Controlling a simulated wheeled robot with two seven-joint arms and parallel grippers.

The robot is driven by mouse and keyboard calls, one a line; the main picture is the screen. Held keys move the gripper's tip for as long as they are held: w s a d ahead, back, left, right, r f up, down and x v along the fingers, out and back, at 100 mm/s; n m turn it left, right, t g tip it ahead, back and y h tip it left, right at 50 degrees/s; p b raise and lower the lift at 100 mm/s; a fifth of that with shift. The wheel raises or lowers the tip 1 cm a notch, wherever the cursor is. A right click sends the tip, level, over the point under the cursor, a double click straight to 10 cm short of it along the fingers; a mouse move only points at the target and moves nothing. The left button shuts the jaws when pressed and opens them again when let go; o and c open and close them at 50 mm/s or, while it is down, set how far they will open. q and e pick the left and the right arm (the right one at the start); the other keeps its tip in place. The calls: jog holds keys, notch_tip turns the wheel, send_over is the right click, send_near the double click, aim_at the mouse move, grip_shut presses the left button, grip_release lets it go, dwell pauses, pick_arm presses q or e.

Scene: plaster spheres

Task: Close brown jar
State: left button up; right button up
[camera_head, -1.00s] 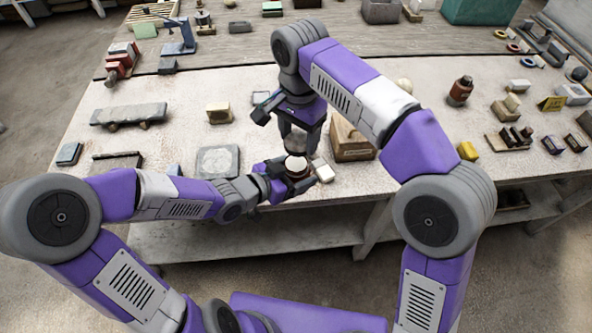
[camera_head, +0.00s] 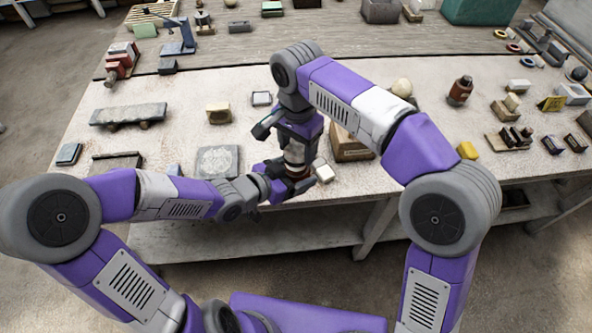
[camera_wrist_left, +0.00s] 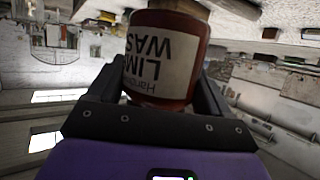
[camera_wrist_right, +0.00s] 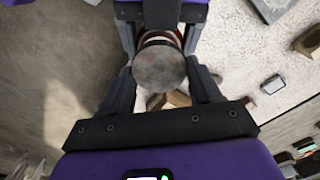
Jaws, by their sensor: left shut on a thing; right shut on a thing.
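The brown jar (camera_wrist_left: 166,62) with a white "LIME WAS…" label is held by my left gripper (camera_head: 292,175) above the table's front edge. In the left wrist view the jar sits between both fingers. My right gripper (camera_head: 297,140) points down directly over the jar. It is shut on a round grey lid (camera_wrist_right: 160,67), seen face-on in the right wrist view. A reddish-brown edge of the jar shows just behind the lid. Whether the lid touches or sits on the jar's mouth is hidden by the fingers.
A grey slab (camera_head: 217,160) lies to the left. Another reddish-brown bottle (camera_head: 460,91) stands farther right.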

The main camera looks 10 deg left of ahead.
aim_at(297, 153)
jog(key=shift+s, duration=0.1)
dwell(0.4)
dwell(0.3)
jog(key=shift+f, duration=0.95)
jog(key=shift+f, duration=0.5)
pick_arm(q)
grip_shut()
pick_arm(e)
jog(key=m, duration=0.4)
jog(key=shift+m, duration=0.4)
jog(key=m, duration=0.5)
jog(key=shift+s, duration=0.1)
